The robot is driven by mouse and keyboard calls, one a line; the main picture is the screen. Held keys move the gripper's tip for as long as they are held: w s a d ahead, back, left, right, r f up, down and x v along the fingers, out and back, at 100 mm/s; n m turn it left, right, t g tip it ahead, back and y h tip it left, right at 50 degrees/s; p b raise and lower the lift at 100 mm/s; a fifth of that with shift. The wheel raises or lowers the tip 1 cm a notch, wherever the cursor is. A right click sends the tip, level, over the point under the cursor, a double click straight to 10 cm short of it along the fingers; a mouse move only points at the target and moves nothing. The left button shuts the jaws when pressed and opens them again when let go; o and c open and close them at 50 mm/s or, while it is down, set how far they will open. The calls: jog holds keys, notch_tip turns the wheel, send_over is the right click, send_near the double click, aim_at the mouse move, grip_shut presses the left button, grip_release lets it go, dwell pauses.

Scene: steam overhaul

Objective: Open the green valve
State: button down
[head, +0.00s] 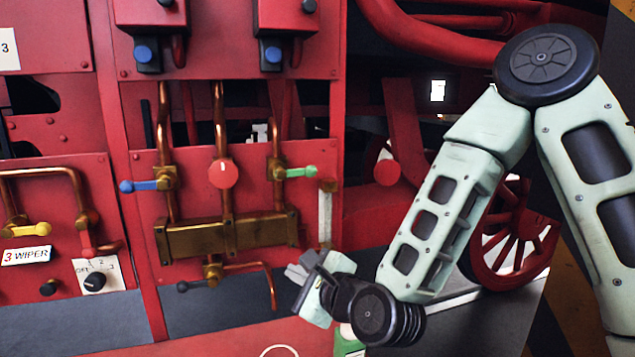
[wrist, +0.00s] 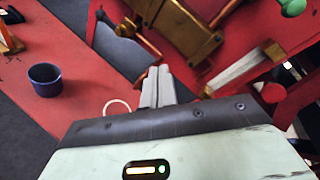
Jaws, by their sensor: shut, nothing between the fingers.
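The green valve (head: 299,172) has a short green handle on a brass body at the right of the red panel. Its handle lies roughly level and points right, ending in a round knob. In the wrist view only the green knob (wrist: 293,7) shows, at the top right corner. My gripper (head: 293,273) is below the valve, near the panel's lower right corner, apart from the handle. In the wrist view my gripper's fingers (wrist: 158,85) are together with nothing between them.
A blue-handled valve (head: 141,186) and a round red knob (head: 223,173) sit left of the green valve. A brass block (head: 228,235) spans below them. A pale upright bar (head: 325,215) stands right of it. A dark blue cup (wrist: 45,79) stands at left in the wrist view.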

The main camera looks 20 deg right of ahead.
aim_at(297, 173)
jog(key=w+d+r+m+t+h+p, duration=0.2)
jog(key=d+r+m+t+h, duration=0.2)
jog(key=d+r+m, duration=0.3)
jog(key=d+m+h, duration=0.1)
jog(key=d+m, duration=0.1)
jog(key=m, duration=0.2)
jog(key=shift+w+h, duration=0.3)
jog(key=shift+w, duration=0.05)
jog(key=w+r+p, duration=0.4)
jog(key=w+p, duration=0.3)
jog(key=w, duration=0.3)
jog(key=shift+w+a+r+p, duration=0.15)
jog(key=shift+w+a+p, duration=0.15)
jog(key=shift+w+a, duration=0.15)
